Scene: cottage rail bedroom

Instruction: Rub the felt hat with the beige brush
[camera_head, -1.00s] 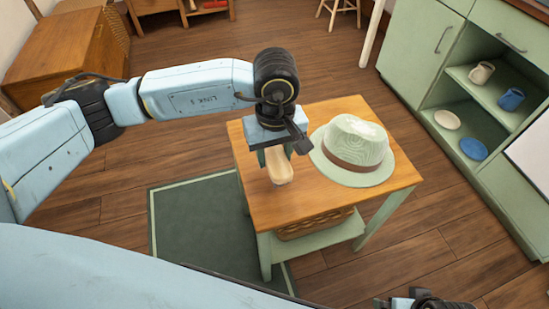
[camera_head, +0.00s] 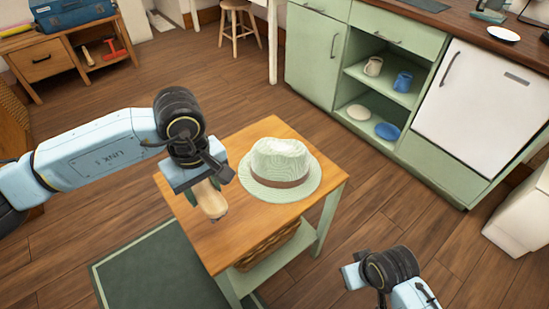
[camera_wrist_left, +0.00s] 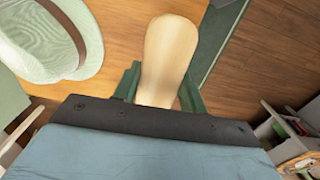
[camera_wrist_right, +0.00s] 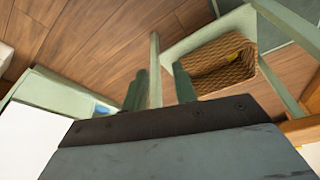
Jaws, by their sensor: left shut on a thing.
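The pale green felt hat (camera_head: 280,160) with a brown band sits brim down on the wooden table top. It also shows at the upper left of the left wrist view (camera_wrist_left: 40,35). My left gripper (camera_head: 203,192) is shut on the beige brush (camera_head: 211,200), holding it over the table to the left of the hat, apart from it. The brush (camera_wrist_left: 168,55) points away from the jaws in the left wrist view; its bristles are not visible. My right gripper (camera_head: 352,275) is off the table's right side, with its fingers (camera_wrist_right: 158,90) apart and nothing seen between them.
The small table (camera_head: 225,240) has green legs and a lower shelf with a wicker basket (camera_wrist_right: 220,65). A dark green rug (camera_head: 165,275) lies at the left. Green cabinets (camera_head: 375,70) with mugs and plates stand at the back right. A stool (camera_head: 240,25) is behind.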

